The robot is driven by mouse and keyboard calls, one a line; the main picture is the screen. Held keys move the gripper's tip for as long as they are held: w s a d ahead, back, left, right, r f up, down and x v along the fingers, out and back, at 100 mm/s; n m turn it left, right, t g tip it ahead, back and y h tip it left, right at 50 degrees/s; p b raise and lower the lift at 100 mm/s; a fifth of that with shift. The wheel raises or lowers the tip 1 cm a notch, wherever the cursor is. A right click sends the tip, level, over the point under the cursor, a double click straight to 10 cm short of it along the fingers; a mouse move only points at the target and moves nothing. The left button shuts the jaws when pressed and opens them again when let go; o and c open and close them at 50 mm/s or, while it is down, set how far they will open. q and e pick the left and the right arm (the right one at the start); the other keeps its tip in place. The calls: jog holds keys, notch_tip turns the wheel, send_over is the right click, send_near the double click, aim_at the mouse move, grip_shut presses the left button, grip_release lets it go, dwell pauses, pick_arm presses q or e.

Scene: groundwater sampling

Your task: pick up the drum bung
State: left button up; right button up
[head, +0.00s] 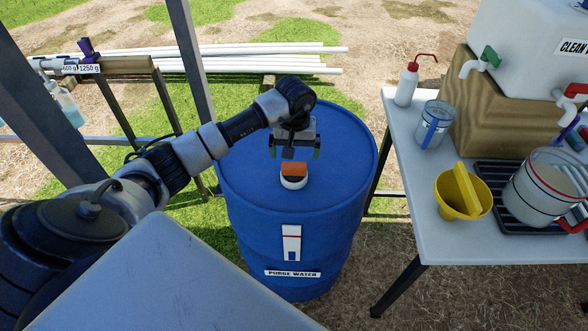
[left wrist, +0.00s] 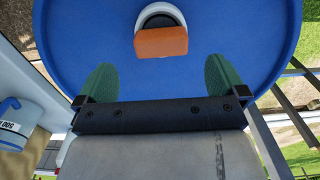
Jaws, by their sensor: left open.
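The drum bung is an orange-brown block-like piece (head: 293,170) on a white round fitting (head: 293,183) on top of the blue drum (head: 245,165). In the left wrist view the orange bung (left wrist: 162,42) shows ahead of the fingers, near the top middle. My left gripper (head: 295,152) hangs above the drum top, just behind the bung in the head view. Its two green-padded fingers (left wrist: 162,80) are apart with nothing between them. The bung looks clear of the fingers. My right gripper is not in view.
A white table (head: 440,235) at the right holds a wash bottle (head: 407,85), a yellow funnel (head: 462,192), a clear jug (head: 436,125) and a black rack (head: 490,172). White pipes (head: 270,50) lie behind the drum. A dark post (head: 190,60) stands left of the drum.

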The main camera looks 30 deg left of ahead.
aim_at(294, 166)
pick_arm(q)
jog(key=f, duration=0.2)
jog(key=f+p, duration=0.2)
jog(key=f, duration=0.1)
jog(key=shift+s+d+f, duration=0.1)
jog(key=shift+s+f, duration=0.2)
jog(key=shift+s, duration=0.05)
jog(key=shift+f, duration=0.2)
jog(key=c, duration=1)
jog(key=shift+o, duration=0.2)
jog(key=shift+w+r, duration=0.1)
jog(key=shift+r, duration=0.05)
